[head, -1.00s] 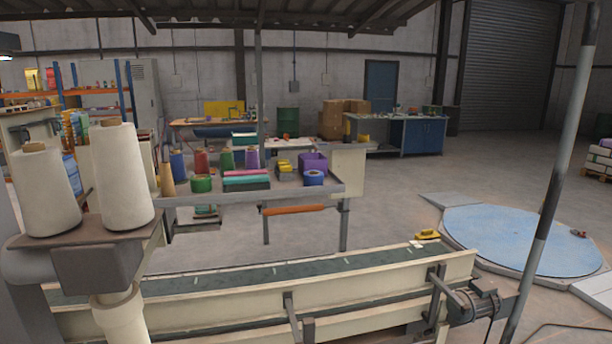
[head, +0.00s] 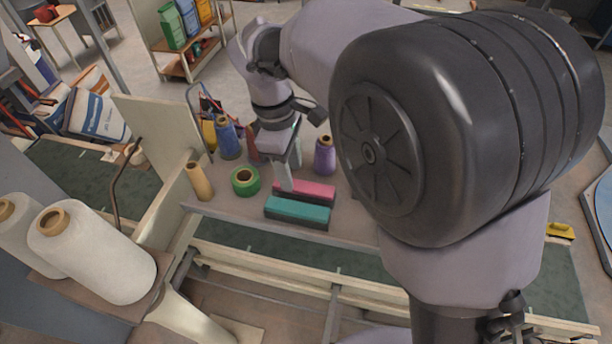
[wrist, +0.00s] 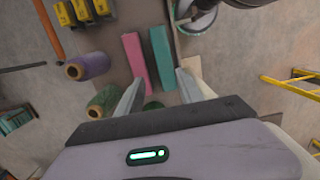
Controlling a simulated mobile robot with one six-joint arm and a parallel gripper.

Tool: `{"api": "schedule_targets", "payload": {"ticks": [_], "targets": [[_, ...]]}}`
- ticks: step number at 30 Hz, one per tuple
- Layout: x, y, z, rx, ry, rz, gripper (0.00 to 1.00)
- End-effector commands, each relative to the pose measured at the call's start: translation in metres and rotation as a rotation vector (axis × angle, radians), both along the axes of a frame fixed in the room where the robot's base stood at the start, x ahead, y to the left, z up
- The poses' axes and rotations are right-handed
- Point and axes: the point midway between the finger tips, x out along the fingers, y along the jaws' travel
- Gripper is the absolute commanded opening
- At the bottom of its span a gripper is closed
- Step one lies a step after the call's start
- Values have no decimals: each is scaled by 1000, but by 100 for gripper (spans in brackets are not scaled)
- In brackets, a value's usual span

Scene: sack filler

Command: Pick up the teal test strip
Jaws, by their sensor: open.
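The teal test strip (head: 298,210), a long block with a dark lower side, lies on the grey shelf (head: 225,207) near its front edge. A pink strip (head: 306,189) lies beside it, just behind. My gripper (head: 285,180) points down over the shelf, by the left end of the pink strip. In the wrist view my gripper (wrist: 160,77) is open and empty, and the near end of the teal strip (wrist: 161,55) shows between its fingertips. The pink strip (wrist: 134,60) lies left of it. I cannot tell the height of the fingertips above the strips.
Large white cones (head: 100,252) stand at the left. A conveyor (head: 540,285) runs in front of the shelf.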

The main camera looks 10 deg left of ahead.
Motion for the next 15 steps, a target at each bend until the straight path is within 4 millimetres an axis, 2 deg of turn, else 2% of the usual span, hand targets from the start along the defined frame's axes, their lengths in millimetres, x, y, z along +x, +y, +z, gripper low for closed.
{"api": "schedule_targets", "payload": {"ticks": [1, 3, 6, 11, 15], "targets": [[-2, -2, -17, -1, 4, 0, 44], [-2, -4, -35, -2, 3, -1, 44], [-2, -6, -53, 0, 2, -2, 44], [-3, -11, -72, 0, 2, -3, 44], [-4, -18, -100, 0, 3, -3, 44]]}}
